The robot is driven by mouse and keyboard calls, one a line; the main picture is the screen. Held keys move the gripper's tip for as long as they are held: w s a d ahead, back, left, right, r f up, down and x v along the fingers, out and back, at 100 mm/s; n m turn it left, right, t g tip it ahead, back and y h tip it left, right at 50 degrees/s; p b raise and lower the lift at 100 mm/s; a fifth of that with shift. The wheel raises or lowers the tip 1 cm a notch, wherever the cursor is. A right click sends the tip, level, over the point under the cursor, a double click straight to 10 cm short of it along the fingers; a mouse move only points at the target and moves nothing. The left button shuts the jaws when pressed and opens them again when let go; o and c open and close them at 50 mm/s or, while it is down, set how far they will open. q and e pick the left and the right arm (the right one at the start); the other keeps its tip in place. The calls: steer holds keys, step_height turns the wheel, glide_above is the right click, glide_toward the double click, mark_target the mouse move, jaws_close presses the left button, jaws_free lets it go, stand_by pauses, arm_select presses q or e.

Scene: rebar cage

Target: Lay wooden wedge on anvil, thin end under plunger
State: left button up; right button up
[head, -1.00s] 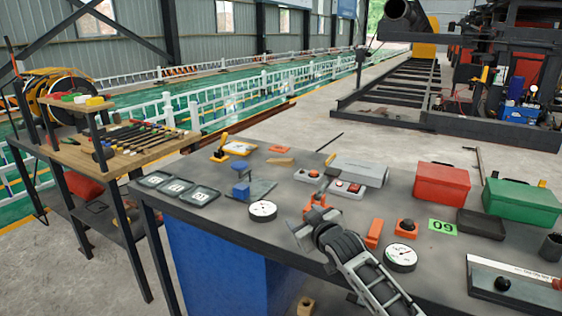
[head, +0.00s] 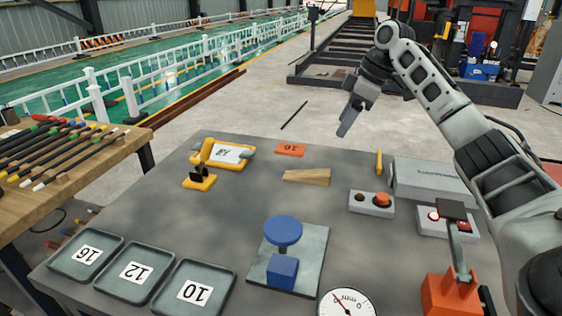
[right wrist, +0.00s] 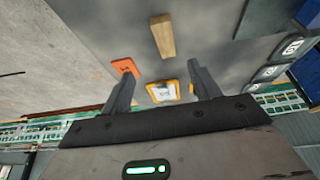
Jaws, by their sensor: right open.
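The wooden wedge (head: 307,177) lies flat on the grey table, past the blue fixture; it also shows in the right wrist view (right wrist: 162,36). The blue fixture has a round blue top (head: 283,230) above a blue block (head: 283,272) on a grey plate (head: 312,255). I cannot tell for certain which parts are anvil and plunger. My right gripper (head: 346,122) is open and empty, raised beyond the wedge, fingers pointing down. In the right wrist view its spread fingers (right wrist: 162,82) are apart from the wedge. My left gripper is not in view.
An orange tag (head: 290,149) and yellow holder (head: 222,154) lie near the wedge. Button boxes (head: 371,204) and an orange lever device (head: 450,296) stand right. A dial gauge (head: 346,303) and numbered trays (head: 137,270) are at the front. Table between trays and wedge is clear.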

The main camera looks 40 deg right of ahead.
glide_toward(315, 173)
steer(key=x, duration=0.2)
steer(key=shift+w+f, duration=0.1)
steer(key=shift+f, duration=0.3)
steer(key=shift+x, duration=3)
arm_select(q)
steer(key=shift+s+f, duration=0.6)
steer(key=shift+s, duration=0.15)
arm_select(e)
steer(key=shift+a+r, duration=0.1)
steer(key=c, duration=1.1)
